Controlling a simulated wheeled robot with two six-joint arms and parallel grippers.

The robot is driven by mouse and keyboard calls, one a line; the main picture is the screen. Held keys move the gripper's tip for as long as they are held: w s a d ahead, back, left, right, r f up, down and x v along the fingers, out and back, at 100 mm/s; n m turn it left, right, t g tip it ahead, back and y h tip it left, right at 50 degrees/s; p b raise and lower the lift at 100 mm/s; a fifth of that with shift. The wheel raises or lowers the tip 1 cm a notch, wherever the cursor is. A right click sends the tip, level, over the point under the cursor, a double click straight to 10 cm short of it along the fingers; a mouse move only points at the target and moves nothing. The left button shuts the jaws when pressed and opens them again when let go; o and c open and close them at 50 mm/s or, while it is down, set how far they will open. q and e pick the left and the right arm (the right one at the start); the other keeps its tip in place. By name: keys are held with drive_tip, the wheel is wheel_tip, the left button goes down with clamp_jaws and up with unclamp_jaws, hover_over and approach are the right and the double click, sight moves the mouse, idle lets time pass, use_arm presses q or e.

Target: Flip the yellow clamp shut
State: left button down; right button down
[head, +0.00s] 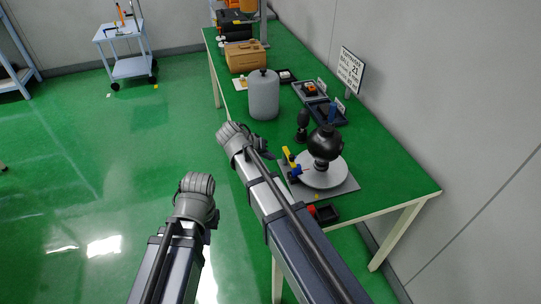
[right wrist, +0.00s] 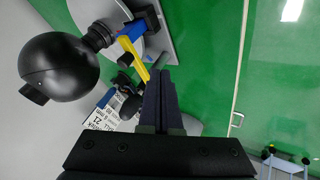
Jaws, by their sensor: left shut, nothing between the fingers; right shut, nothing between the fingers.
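The yellow clamp (head: 289,155) is at the left side of the grey mount with the black ball camera. A blue part (head: 296,171) sits beside its yellow arm. In the right wrist view the yellow arm (right wrist: 131,55) slants from the blue part (right wrist: 131,30) towards my right gripper (right wrist: 160,73). Those fingers are shut and empty, with their tips close beside the yellow arm's end; I cannot tell whether they touch.
The black ball camera (head: 324,143) stands on a round grey plate (head: 325,175), close to the clamp. A grey canister (head: 263,97), a brown box (head: 244,56) and small trays stand further back on the green table (head: 385,168).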

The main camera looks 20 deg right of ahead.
drive_tip(key=p+v, duration=0.6)
drive_tip(key=v, duration=0.2)
drive_tip(key=shift+s+r, duration=0.2)
drive_tip(key=s+d+f+n+g+y, duration=0.1)
drive_tip(key=s+d+f+n+y, duration=0.1)
drive_tip(key=s+y, duration=0.35)
drive_tip(key=s+d+f+n+g+y, duration=0.1)
drive_tip(key=s+f+n+g+y, duration=0.15)
drive_tip(key=s, duration=0.55)
drive_tip(key=s+a+n+h, duration=0.2)
drive_tip(key=s+a, duration=0.4)
drive_tip(key=a, duration=0.5)
drive_tip(key=shift+n, duration=0.55)
